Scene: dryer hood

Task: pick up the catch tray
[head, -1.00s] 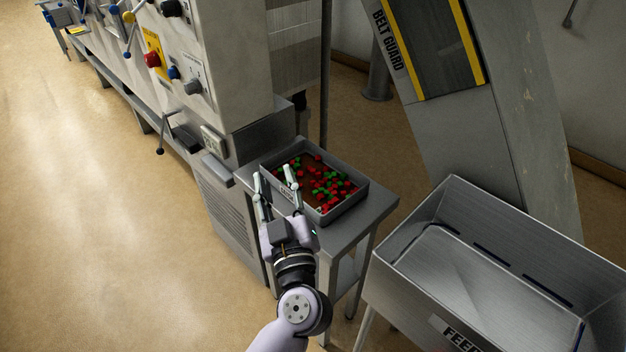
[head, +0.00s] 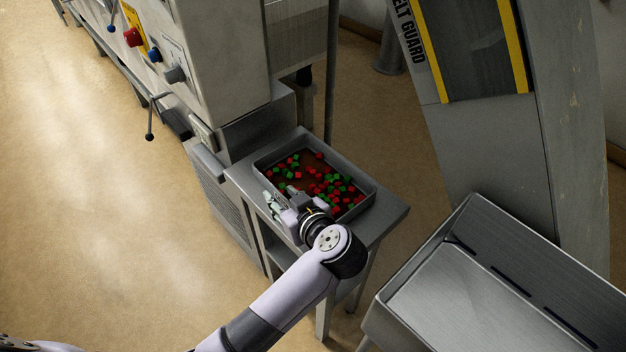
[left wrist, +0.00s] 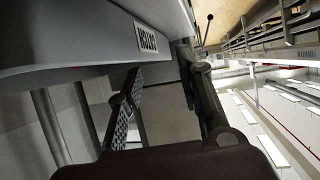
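The catch tray (head: 339,168) is a grey rectangular tray holding many red and green pieces over a brown bottom. It sits on a small grey metal stand (head: 394,212). My left gripper (head: 275,199) is at the tray's near left side, low by the outer wall. In the left wrist view its two fingers (left wrist: 160,75) are apart, with the tray's labelled wall (left wrist: 90,45) close by at the top. I cannot tell whether a finger touches the tray. The gripper and forearm hide part of the near wall. My right gripper is not in view.
A machine cabinet (head: 215,60) with knobs and levers stands at the left, against the stand. A metal feed bin (head: 480,270) is close at the right, below a belt guard (head: 470,50). Open floor (head: 90,200) lies at the left.

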